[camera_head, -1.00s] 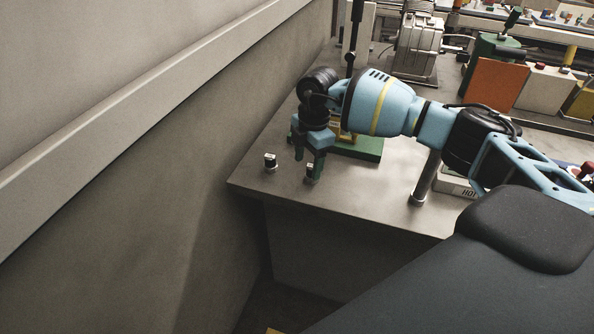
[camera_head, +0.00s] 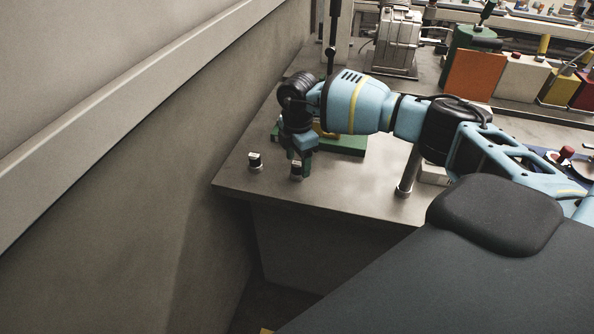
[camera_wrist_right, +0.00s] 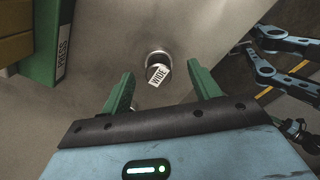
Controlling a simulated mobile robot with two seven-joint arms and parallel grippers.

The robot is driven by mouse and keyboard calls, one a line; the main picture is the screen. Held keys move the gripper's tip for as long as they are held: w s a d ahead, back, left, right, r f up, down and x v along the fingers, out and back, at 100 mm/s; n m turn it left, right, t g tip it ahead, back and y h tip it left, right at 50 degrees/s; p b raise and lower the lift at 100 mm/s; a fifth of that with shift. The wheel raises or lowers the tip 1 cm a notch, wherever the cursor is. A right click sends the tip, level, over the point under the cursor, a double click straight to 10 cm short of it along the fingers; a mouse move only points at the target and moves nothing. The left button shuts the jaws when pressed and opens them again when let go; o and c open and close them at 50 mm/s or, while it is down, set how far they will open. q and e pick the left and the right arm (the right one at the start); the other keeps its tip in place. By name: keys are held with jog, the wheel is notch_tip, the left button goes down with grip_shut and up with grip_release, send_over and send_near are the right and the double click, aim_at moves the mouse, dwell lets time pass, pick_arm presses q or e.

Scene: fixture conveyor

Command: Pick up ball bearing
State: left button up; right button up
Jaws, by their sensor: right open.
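Two small metal pieces with black and white tops stand on the grey table (camera_head: 350,190) near its front left corner: a left piece (camera_head: 255,163) and a right piece (camera_head: 297,171). In the right wrist view a round metal piece (camera_wrist_right: 158,68) has a white label reading "WIDE". I cannot tell which piece is the ball bearing. My right gripper (camera_head: 291,158) is low over the table, beside the right piece. Its green fingers are open in the wrist view (camera_wrist_right: 163,90), and the labelled piece shows beyond and between the fingertips, not held.
A green-based fixture (camera_head: 342,143) stands right behind the gripper; its green side with a "PRESS" label (camera_wrist_right: 62,55) is close in the wrist view. A grey machine (camera_head: 398,42) and an orange panel (camera_head: 474,80) stand farther back. A wall (camera_head: 130,130) runs along the left.

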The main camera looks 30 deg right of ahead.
jog(key=shift+f, duration=1.4)
pick_arm(q)
jog(key=shift+s+f, duration=0.1)
jog(key=shift+f, duration=0.05)
pick_arm(e)
jog(key=shift+c, duration=0.3)
jog(key=c, duration=1.2)
jog(key=shift+w+r, duration=0.1)
jog(key=shift+r, duration=0.05)
jog(key=shift+c, duration=0.2)
